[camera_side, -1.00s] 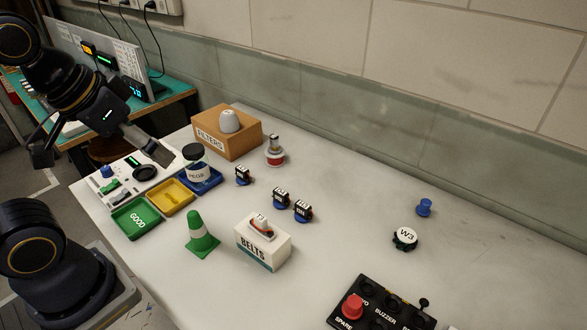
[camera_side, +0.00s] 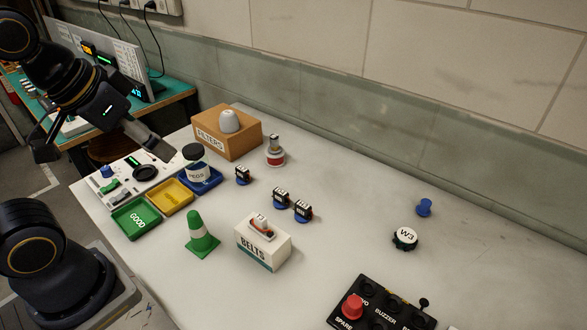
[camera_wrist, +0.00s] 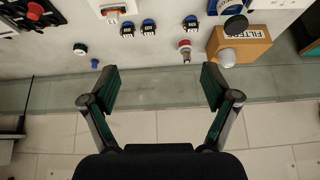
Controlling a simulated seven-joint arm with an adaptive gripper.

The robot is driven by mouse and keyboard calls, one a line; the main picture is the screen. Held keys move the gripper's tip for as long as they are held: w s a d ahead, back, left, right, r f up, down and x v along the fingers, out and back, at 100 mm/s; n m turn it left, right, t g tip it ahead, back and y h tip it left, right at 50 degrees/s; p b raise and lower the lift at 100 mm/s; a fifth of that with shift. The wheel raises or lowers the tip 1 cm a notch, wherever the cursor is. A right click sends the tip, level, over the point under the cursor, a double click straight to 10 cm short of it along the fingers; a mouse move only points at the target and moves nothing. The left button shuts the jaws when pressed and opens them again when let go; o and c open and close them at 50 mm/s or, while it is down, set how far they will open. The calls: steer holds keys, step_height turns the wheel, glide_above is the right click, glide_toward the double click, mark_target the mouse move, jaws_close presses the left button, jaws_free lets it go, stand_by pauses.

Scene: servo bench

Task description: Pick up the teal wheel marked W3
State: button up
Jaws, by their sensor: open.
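In the wrist view the wheel (camera_wrist: 80,48) is small, at the upper left, beyond the left finger. My gripper (camera_side: 98,147) is at the far left of the side view, raised, well away from the wheel. In the wrist view my gripper (camera_wrist: 160,90) is open with nothing between its fingers.
A blue peg-like piece (camera_side: 424,207) stands just behind the wheel. A black button box (camera_side: 385,312) lies in front of it. The BELTS box (camera_side: 262,245), green cone (camera_side: 201,238), small servos (camera_side: 302,210) and FILTERS box (camera_side: 228,138) stand further left. A wall runs behind.

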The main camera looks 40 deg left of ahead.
steer(key=w+d+r+m+t+h, duration=0.1)
steer(key=w+d+r+m, duration=0.15)
steer(key=w+r, duration=0.35)
steer(key=w+d+r+m+t, duration=0.1)
steer(key=w+d+r, duration=0.2)
steer(key=w, duration=0.5)
steer(key=m+g+h, duration=0.2)
steer(key=m+g, duration=0.3)
steer(key=m, duration=0.1)
glide_above(407, 235)
steer(key=s+a, duration=0.2)
steer(key=shift+n, duration=0.25)
steer(key=f, duration=3.1)
steer(key=shift+w+d+f, duration=0.1)
steer(key=shift+w+f, duration=0.1)
steer(key=shift+f, duration=0.15)
steer(key=shift+x, duration=3.15)
steer(key=shift+d, duration=0.15)
steer(key=shift+c, duration=0.3)
